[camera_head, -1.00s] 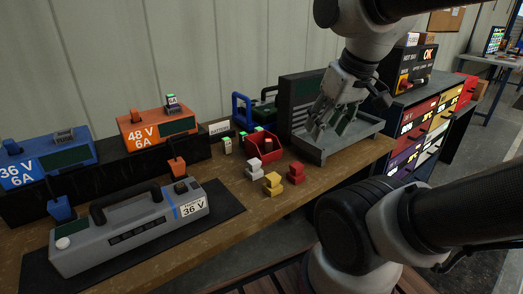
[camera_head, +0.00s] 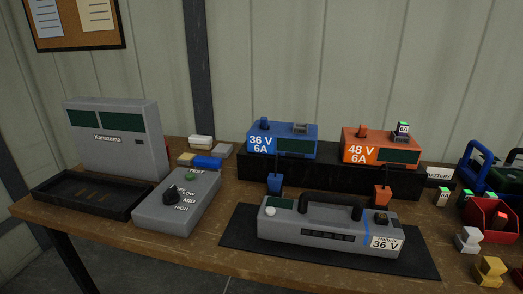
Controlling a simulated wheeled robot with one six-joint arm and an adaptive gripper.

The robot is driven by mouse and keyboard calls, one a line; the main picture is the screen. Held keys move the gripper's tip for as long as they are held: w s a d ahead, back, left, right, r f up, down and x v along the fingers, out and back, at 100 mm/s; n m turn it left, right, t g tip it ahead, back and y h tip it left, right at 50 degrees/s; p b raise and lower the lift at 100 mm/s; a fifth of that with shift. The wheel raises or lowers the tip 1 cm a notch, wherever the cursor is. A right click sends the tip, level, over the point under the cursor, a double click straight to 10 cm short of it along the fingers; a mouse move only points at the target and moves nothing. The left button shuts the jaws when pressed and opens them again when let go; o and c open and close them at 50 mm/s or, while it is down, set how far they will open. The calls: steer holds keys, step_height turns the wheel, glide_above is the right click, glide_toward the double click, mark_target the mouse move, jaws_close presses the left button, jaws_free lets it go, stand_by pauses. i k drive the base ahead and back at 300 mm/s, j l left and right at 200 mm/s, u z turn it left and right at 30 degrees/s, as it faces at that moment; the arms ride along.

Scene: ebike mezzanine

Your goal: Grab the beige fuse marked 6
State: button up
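My gripper is out of view in the current head view. A small beige block (camera_head: 186,158) lies behind the grey dial box, beside a blue block (camera_head: 208,162). It may be a fuse, but I cannot read any mark on it. A whiter block (camera_head: 200,141) sits just behind it and a grey one (camera_head: 222,150) to its right. No readable 6 shows on any of these small blocks.
A grey dial box (camera_head: 176,205), a dark tray (camera_head: 90,193) and a Kanezumo unit (camera_head: 118,135) stand left. A 36 V battery (camera_head: 325,238) lies on a black mat (camera_head: 240,240). Blue (camera_head: 283,140) and orange (camera_head: 382,147) chargers stand behind. A red bin (camera_head: 490,217) is right.

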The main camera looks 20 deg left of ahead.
mark_target(442, 195)
steer(key=l+u, duration=0.2)
steer(key=u, duration=0.2)
steer(key=l+u, duration=0.2)
steer(key=u, duration=0.2)
steer(key=k+l+u, duration=0.15)
steer(key=l, duration=0.25)
steer(key=k+l+u, duration=0.1)
steer(key=l, duration=0.35)
steer(key=k+l+u, duration=0.15)
steer(key=l, duration=0.25)
steer(key=k+l+u, duration=0.15)
steer(key=l, duration=0.2)
steer(key=k+l, duration=0.15)
steer(key=l, duration=0.15)
steer(key=k+l, duration=0.15)
steer(key=l, duration=0.2)
steer(key=k+l, duration=0.15)
steer(key=l, duration=0.15)
steer(key=k+l, duration=0.15)
steer(key=l, duration=0.2)
